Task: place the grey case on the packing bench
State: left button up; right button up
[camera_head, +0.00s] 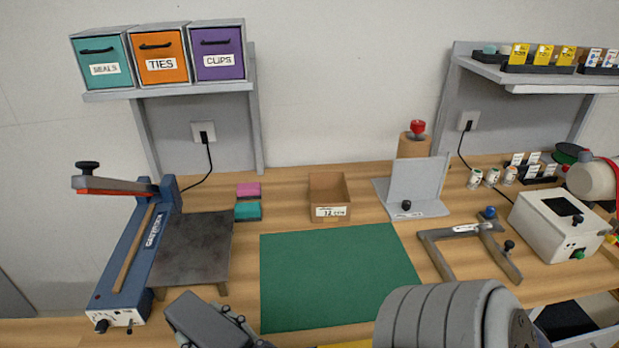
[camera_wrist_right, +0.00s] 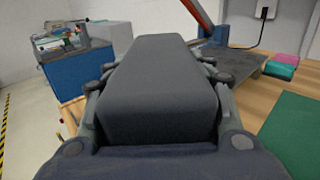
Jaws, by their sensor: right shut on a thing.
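The packing bench (camera_head: 285,205) has a wooden top and runs along the wall. I cannot tell the case's exact height relative to the top. My left gripper is not in view.
A green mat (camera_head: 335,272) lies clear on the bench. A blue lever sealer (camera_head: 138,250) with a dark plate (camera_head: 195,245) stands left. A cardboard box (camera_head: 329,198), grey stand (camera_head: 415,190), grey frame (camera_head: 470,240) and white machine (camera_head: 560,225) stand around. Shelves hang above.

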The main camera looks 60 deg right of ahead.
aim_at(338, 269)
jog(key=z, duration=0.4)
jog(key=i+j+z, duration=0.1)
jog(key=z, duration=0.35)
jog(key=j+z, duration=0.1)
jog(key=z, duration=0.3)
jog(key=i+j+z, duration=0.1)
jog(key=z, duration=0.35)
